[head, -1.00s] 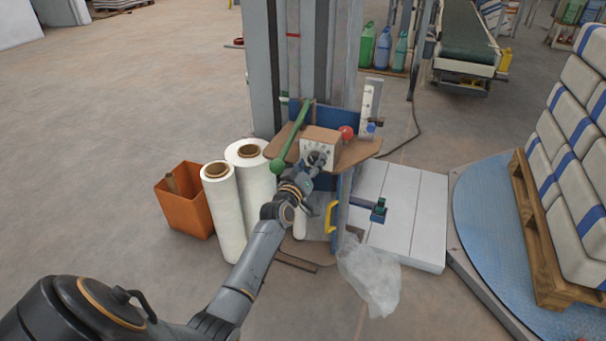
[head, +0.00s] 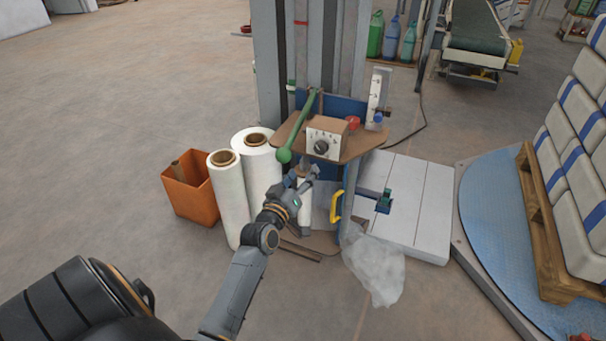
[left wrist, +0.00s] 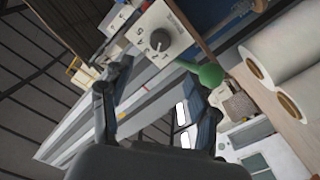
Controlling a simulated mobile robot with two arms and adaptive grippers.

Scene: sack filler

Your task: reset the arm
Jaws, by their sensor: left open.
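My left gripper (head: 303,182) is open and empty in the head view. It is just below and in front of the control box (head: 325,138), apart from it. The box has a dark round knob (head: 321,147) on its pale front panel. In the left wrist view the open fingers (left wrist: 118,95) show, with the knob (left wrist: 159,41) beyond them. My left arm (head: 240,285) reaches in from the lower left. My right gripper is in neither view.
A green-knobbed lever (head: 300,125) and a red button (head: 353,122) flank the box on a brown shelf (head: 355,150). White film rolls (head: 229,200) and an orange bin (head: 190,197) stand left. A yellow handle (head: 336,206) and clear plastic (head: 375,270) are right. Floor at left is free.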

